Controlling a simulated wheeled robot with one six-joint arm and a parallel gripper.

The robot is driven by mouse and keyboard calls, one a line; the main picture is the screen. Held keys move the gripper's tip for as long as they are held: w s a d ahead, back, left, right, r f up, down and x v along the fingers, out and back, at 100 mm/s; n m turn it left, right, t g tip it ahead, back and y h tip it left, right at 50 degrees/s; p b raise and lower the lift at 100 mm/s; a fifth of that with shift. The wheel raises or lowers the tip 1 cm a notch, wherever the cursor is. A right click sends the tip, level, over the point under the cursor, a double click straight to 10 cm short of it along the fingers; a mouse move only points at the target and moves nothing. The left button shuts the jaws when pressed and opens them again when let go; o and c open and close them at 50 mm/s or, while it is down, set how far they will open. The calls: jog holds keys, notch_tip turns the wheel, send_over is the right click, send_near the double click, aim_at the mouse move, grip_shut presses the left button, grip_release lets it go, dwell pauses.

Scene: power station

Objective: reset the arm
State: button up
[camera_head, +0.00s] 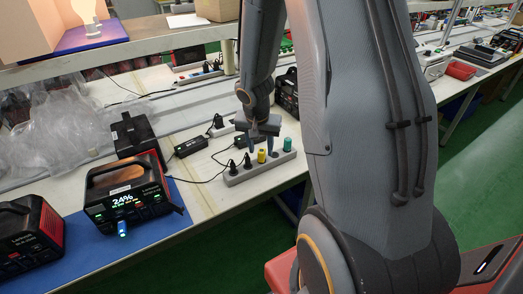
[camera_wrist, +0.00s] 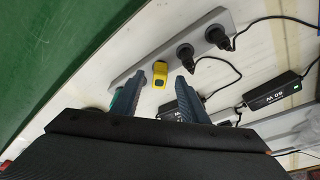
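My arm reaches down from the top of the head view. My gripper (camera_head: 260,160) hangs just above a grey power strip (camera_head: 236,178) near the table's front edge. In the wrist view its two blue-grey fingers (camera_wrist: 158,97) stand well apart, with nothing gripped between them. A yellow plug (camera_wrist: 160,74) sits in the strip just beyond the fingertips; it also shows in the head view (camera_head: 261,156). A teal plug (camera_head: 288,144) is in the strip's right end. Black plugs (camera_wrist: 216,37) sit in its other end. I cannot tell whether the fingers touch the strip.
Black adapters (camera_head: 190,147) with cables lie behind the strip. A power station (camera_head: 126,190) reading 24% stands on a blue mat at left, with a blue plug at its front. Another power station (camera_head: 28,238) is at lower left. Plastic bags (camera_head: 60,130) lie behind. Green floor lies right.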

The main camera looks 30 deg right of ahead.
jog(key=shift+v, duration=2.75)
jog(key=s+a+r+n+y, duration=0.2)
jog(key=s+a+r+n, duration=0.3)
jog(key=s+a, duration=0.8)
jog(key=n, duration=0.3)
jog(key=shift+n+g, duration=0.3)
jog(key=shift+g, duration=0.1)
